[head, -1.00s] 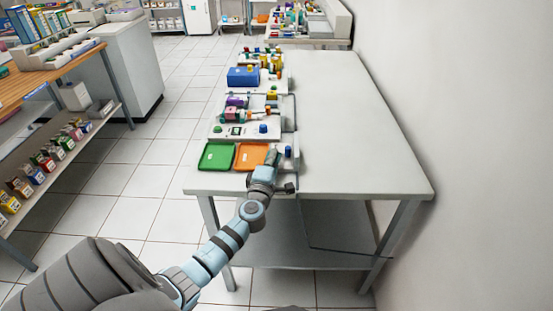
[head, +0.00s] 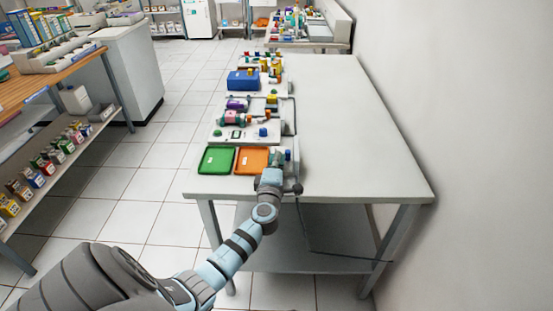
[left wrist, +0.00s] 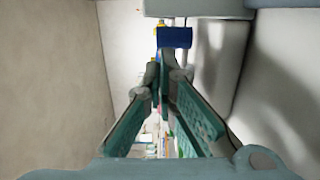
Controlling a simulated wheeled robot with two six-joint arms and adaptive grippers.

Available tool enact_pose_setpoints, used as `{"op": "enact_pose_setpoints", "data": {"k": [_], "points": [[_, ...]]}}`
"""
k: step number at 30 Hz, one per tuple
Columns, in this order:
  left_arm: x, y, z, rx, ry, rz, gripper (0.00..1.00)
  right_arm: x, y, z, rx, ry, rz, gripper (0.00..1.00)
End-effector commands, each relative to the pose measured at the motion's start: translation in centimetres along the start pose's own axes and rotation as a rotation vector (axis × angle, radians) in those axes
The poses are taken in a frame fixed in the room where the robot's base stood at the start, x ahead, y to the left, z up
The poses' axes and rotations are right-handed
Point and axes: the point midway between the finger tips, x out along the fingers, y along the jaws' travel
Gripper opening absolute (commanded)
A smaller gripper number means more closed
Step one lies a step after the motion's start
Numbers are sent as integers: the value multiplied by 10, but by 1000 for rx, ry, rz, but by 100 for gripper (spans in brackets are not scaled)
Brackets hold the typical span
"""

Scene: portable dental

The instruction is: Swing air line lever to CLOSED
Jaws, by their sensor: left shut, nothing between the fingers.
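A small blue part (head: 288,155), which may be the air line lever's handle, stands at the right side of the near end of the bench equipment. In the left wrist view a blue block (left wrist: 174,38) shows just beyond my fingertips, with a bit of yellow at its left. My left gripper (head: 279,159) is shut and empty, just left of the small blue part. In the left wrist view its green-padded fingers (left wrist: 165,62) meet just below the blue block. I cannot tell whether they touch it. The lever's CLOSED marking cannot be made out. My right gripper is out of view.
A green tray (head: 216,160) and an orange tray (head: 251,161) lie left of my gripper. A white panel unit (head: 247,133) and a blue box (head: 243,78) stand farther back. The right half of the white table (head: 350,140) is clear, up to the wall.

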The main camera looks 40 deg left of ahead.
Motion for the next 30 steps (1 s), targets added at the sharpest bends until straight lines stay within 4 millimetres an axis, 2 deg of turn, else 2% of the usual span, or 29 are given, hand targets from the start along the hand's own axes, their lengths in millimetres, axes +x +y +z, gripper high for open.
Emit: {"op": "enact_pose_setpoints", "data": {"k": [17, 30], "points": [[2, 0, 5, -3, 116, -1, 0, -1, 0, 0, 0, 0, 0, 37], [6, 0, 14, 0, 336, 0, 0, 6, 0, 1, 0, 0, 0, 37]]}}
